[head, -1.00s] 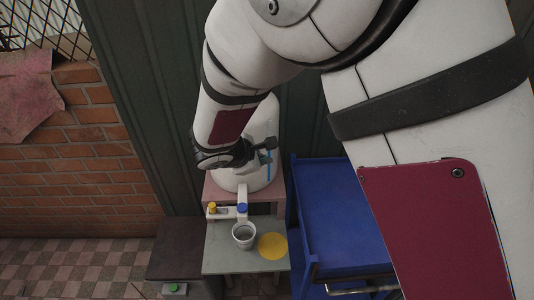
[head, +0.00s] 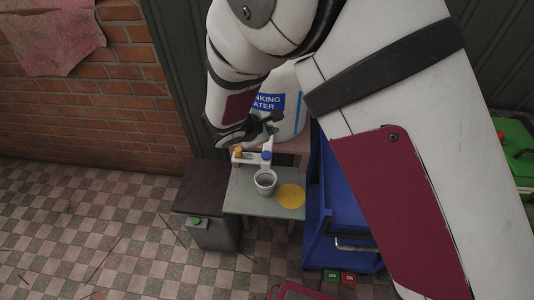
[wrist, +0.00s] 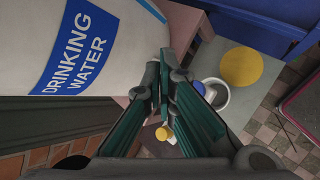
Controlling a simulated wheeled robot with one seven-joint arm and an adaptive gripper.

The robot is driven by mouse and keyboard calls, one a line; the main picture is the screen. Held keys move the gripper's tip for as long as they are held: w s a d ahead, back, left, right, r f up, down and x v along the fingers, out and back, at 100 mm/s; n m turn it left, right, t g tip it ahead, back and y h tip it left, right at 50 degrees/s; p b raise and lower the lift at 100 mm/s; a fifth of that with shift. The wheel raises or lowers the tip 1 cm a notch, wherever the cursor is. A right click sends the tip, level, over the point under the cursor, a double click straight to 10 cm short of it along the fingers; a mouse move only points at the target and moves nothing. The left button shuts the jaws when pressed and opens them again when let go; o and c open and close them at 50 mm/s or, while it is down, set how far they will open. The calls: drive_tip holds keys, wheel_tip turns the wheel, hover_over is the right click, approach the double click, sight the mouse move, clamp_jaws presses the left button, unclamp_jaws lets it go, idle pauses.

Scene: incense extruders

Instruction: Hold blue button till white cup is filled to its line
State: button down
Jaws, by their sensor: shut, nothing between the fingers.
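The white cup (head: 265,186) stands on a grey stand (head: 240,190) under the dispenser. Its fill line and water level cannot be made out. The blue button (head: 267,155) sits on top of the right spout, just behind the cup; it also shows in the wrist view (wrist: 198,88), right of my fingers. A yellow button (head: 238,152) is on the left spout. My gripper (head: 271,121) is shut and empty, above the blue button and apart from it in the picture. In the wrist view my gripper (wrist: 161,70) has its fingertips together.
A large white drinking water jug (head: 290,118) stands behind the spouts. A yellow disc (head: 291,196) lies right of the cup. A blue cart (head: 335,215) is on the right; a dark box with a green button (head: 197,222) is on the left. Tiled floor is open at left.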

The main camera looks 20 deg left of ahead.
drive_tip(key=b, duration=0.3)
hover_over(268, 156)
wheel_tip(268, 156, down, 6)
drive_tip(key=shift+w+f, duration=0.15)
drive_tip(key=shift+f, duration=0.4)
drive_tip(key=shift+f, duration=0.15)
idle(0.9)
drive_tip(key=shift+f+b, duration=0.25)
drive_tip(key=shift+b, duration=0.2)
drive_tip(key=shift+f+b, duration=0.45)
drive_tip(key=shift+f, duration=0.1)
idle(4.8)
